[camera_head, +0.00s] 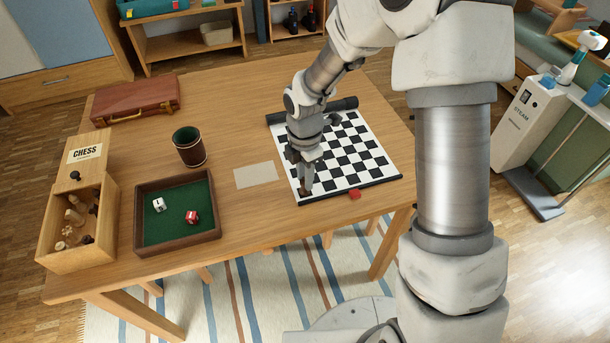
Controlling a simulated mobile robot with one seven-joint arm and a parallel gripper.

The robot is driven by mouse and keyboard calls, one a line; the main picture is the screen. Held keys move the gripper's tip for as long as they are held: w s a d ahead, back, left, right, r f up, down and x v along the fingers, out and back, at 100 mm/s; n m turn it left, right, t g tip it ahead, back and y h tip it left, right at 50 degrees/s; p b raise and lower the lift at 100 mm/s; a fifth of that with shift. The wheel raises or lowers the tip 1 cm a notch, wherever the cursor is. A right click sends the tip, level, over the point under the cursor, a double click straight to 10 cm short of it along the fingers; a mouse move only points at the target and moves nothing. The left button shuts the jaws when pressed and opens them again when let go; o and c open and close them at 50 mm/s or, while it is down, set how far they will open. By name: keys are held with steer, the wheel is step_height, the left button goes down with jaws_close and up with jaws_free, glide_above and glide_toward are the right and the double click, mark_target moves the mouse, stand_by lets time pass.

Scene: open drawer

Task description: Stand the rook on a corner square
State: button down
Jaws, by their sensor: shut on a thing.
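The chessboard (357,164) is a black and white roll-up mat lying on the right part of the table. My gripper (306,190) points down at the board's near left corner. It is shut on a small brown piece (305,193), apparently the rook, mostly hidden between the fingers. I cannot tell whether the piece touches the board. My arm hides part of the board's left side. The far edge of the mat is a dark roll (340,104).
A small red object (354,194) lies at the board's near edge. A blank card (256,174), a green-lined dice tray (150,228), a dice cup (188,147), a chess box (60,244) with several pieces and a brown case (135,100) stand to the left.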

steer(key=c, duration=0.7)
jaws_free()
step_height(320, 180, up, 12)
steer(key=p, duration=0.3)
steer(key=s+d+r+m+t, duration=0.2)
steer(key=s+d+r+m, duration=0.45)
steer(key=r+m, duration=0.35)
steer(key=s+d+r+m+t, duration=0.1)
steer(key=s+d+r+m, duration=0.1)
steer(key=s+m, duration=0.2)
steer(key=s+d+r+m+t, duration=0.1)
steer(key=s+d+r+m, duration=0.1)
steer(key=s+m, duration=0.2)
steer(key=s+d+r+m+t, duration=0.1)
steer(key=s+d+r+m, duration=0.1)
steer(key=m, duration=0.4)
steer(key=shift+s+r+t, duration=0.15)
steer(key=shift+s+r, duration=0.15)
steer(key=shift+s, duration=0.3)
steer(key=shift+s+r+t, duration=0.15)
steer(key=shift+s+r, duration=0.1)
steer(key=shift+s, duration=0.3)
